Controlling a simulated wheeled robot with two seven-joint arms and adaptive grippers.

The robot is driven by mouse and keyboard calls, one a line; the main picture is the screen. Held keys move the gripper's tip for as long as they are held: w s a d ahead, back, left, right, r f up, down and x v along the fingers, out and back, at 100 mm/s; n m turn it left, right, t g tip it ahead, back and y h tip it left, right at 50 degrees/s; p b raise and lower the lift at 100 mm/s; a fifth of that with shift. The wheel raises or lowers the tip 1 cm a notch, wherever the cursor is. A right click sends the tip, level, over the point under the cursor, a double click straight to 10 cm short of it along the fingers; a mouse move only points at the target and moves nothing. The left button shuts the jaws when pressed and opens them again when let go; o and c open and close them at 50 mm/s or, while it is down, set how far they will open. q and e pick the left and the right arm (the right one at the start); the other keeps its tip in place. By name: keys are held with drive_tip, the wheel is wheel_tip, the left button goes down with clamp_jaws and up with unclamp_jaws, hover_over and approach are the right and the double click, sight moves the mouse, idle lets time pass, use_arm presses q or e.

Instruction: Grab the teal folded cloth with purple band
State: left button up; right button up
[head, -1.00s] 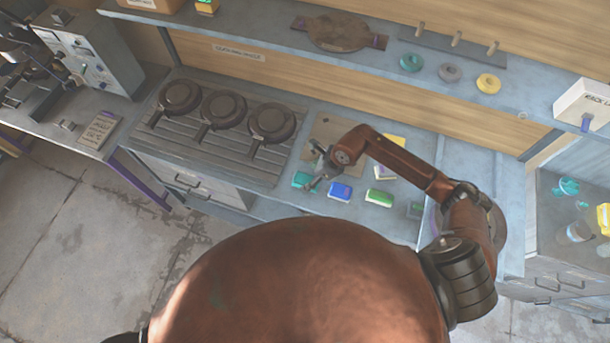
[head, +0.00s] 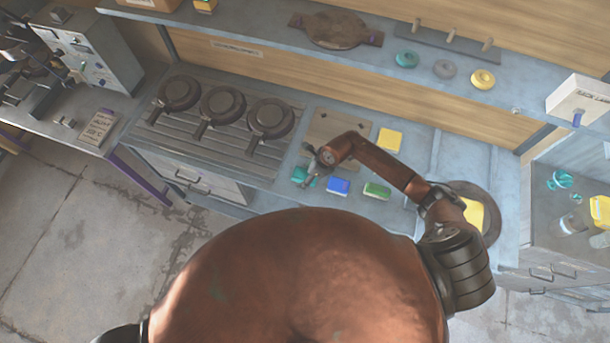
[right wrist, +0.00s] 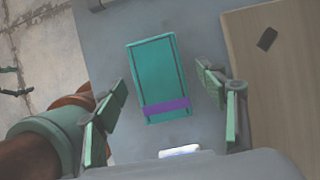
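The teal folded cloth (head: 299,174) lies on the grey counter, leftmost in a front row of small folded cloths. In the right wrist view the teal cloth (right wrist: 155,70) shows whole, slightly tilted, with a purple band across its lower end. My right gripper (head: 310,174) is right by the cloth in the head view and overlaps its right side there. In the right wrist view the right gripper (right wrist: 163,85) is open, one finger on each side of the cloth, with visible gaps; nothing is held. My left gripper is not in view.
A blue cloth (head: 338,186) and a green cloth (head: 376,191) lie to the right in the row. A brown board (head: 335,128) and a yellow cloth (head: 390,139) lie behind. Dark pans (head: 270,118) stand on a slatted rack to the left. A shelf (head: 520,95) runs above.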

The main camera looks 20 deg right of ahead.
drive_tip(key=c, duration=1.2)
drive_tip(key=shift+c, duration=0.2)
